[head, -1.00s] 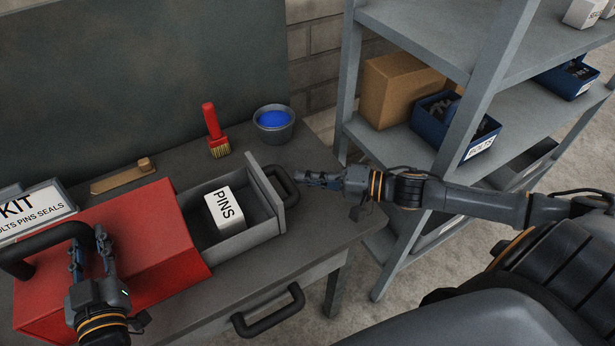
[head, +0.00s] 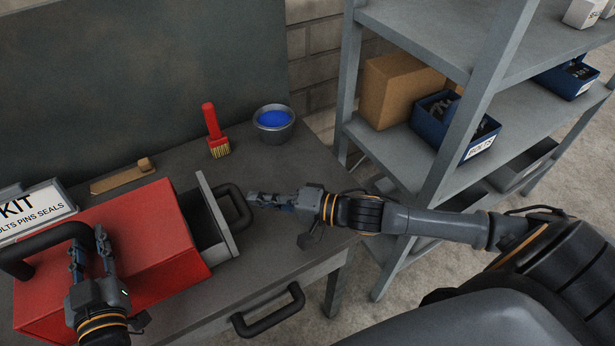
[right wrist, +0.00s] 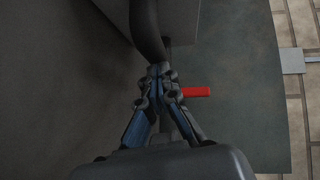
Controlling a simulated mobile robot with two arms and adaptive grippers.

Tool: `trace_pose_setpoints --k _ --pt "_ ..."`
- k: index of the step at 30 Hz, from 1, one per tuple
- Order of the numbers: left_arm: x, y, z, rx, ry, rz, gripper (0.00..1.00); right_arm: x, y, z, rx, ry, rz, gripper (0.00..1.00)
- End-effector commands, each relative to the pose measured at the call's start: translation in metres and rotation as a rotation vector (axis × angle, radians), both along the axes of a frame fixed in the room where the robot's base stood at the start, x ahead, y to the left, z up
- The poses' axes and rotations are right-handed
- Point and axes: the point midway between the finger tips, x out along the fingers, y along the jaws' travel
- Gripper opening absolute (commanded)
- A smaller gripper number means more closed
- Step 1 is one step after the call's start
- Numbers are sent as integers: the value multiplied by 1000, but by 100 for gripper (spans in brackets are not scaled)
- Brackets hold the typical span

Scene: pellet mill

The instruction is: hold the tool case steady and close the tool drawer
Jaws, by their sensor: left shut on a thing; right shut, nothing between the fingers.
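The red tool case (head: 150,225) stands on the bench at the left. My left gripper (head: 88,245) is shut on the case's dark handle (head: 50,236). The grey tool drawer (head: 216,216) sticks out a short way from the case's right end, with its dark loop handle (head: 237,208) facing right. Its inside is mostly hidden. My right gripper (head: 258,200) is shut and empty, its tips against or very close to the drawer handle. In the right wrist view the closed fingertips (right wrist: 160,75) meet the dark handle (right wrist: 147,32); contact is hard to tell.
A red-handled brush (head: 214,130) and a bowl with blue contents (head: 273,122) stand behind the drawer. A wooden-handled tool (head: 122,176) lies behind the case. A bench drawer handle (head: 268,310) juts out in front. Grey shelving (head: 400,150) stands at the right.

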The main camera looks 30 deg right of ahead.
Motion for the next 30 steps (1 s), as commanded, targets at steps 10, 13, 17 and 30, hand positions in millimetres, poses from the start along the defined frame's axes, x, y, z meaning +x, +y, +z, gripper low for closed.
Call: trace_pose_setpoints --k 10,13,17,30 --pt "-1 -2 -9 -2 22 -4 0 -2 58 0 6 1 4 0" --pt "-1 -2 -9 -2 22 -4 0 -2 64 0 2 2 5 0" --pt "-1 -2 -9 -3 22 -3 0 -2 62 -1 0 1 4 0" --pt "-1 -1 -9 -2 22 -2 0 -10 14 7 -4 5 3 0"
